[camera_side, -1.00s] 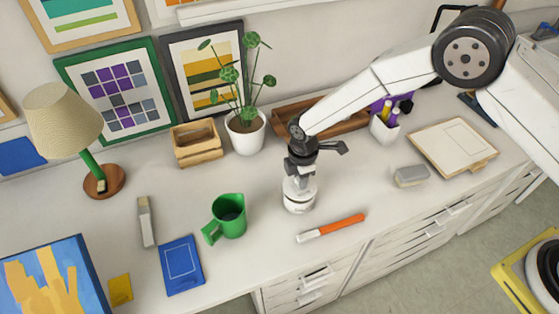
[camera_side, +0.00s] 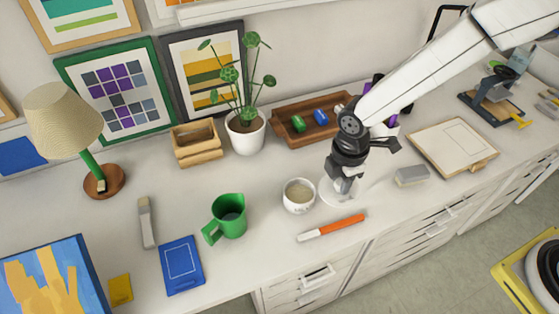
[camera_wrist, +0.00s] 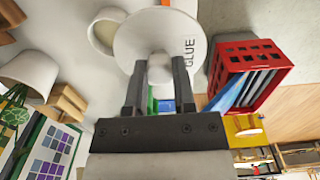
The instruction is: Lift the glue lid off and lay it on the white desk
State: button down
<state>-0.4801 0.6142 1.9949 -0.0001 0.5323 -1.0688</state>
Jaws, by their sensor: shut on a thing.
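The glue pot (camera_side: 299,196) stands open on the white desk (camera_side: 265,185), with pale glue in it. My gripper (camera_side: 343,188) is just to its right, pointing down. It is shut on the knob of the white glue lid (camera_side: 328,193), which lies flat below the fingers. I cannot tell whether the lid touches the desk. In the wrist view the lid (camera_wrist: 150,38) bears the word GLUE and overlaps part of the pot (camera_wrist: 101,32); my fingertips (camera_wrist: 159,72) grip its knob.
An orange marker (camera_side: 332,228) lies in front of the lid. A grey block (camera_side: 411,176) and a clipboard (camera_side: 452,145) are to the right. A green mug (camera_side: 229,217) stands left of the pot. A wooden tray (camera_side: 283,136) and a potted plant (camera_side: 246,135) are behind.

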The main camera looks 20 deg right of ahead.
aim_at(351, 197)
jog(key=shift+s+d+r, duration=0.3)
jog(key=shift+s+r, duration=0.05)
jog(key=shift+s, duration=0.35)
jog(key=shift+s+d+r, duration=0.25)
jog(key=shift+s+r, duration=0.1)
jog(key=shift+s, duration=0.35)
jog(key=shift+r, duration=0.35)
jog(key=shift+r, duration=0.35)
jog(key=shift+r, duration=0.35)
jog(key=shift+r, duration=0.35)
jog(key=shift+r, duration=0.1)
jog(key=shift+d, duration=0.1)
